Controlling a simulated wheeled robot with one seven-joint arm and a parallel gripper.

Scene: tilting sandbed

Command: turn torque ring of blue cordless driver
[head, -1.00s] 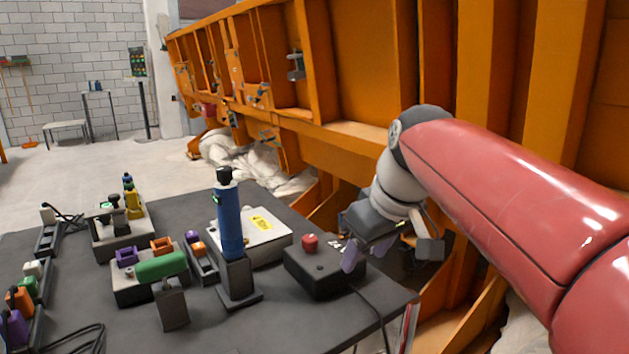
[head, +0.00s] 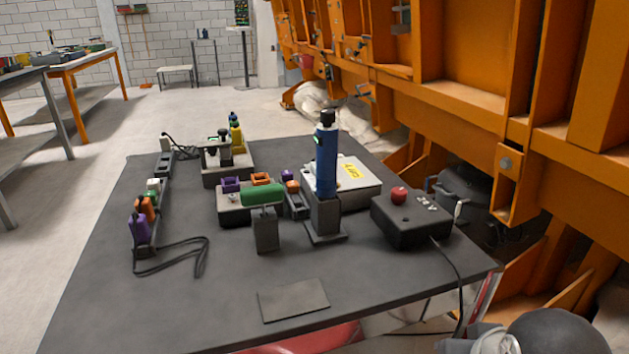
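The blue cordless driver (head: 326,165) stands upright in a dark stand (head: 325,215) on the dark table (head: 200,300). Its black nose (head: 327,117) points up, with a small green mark on the blue body just below. The torque ring is too small to tell apart from the dark top end. My gripper is not in view. Only a grey rounded part of my arm shows at the lower right corner, well apart from the driver.
A dark box with a red button (head: 399,194) stands right of the driver, its cable hanging over the table edge. A green-handled tool (head: 262,194) stands close left. A light box with a yellow label (head: 365,185) is behind. The front table is mostly clear, with a flat plate (head: 293,299).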

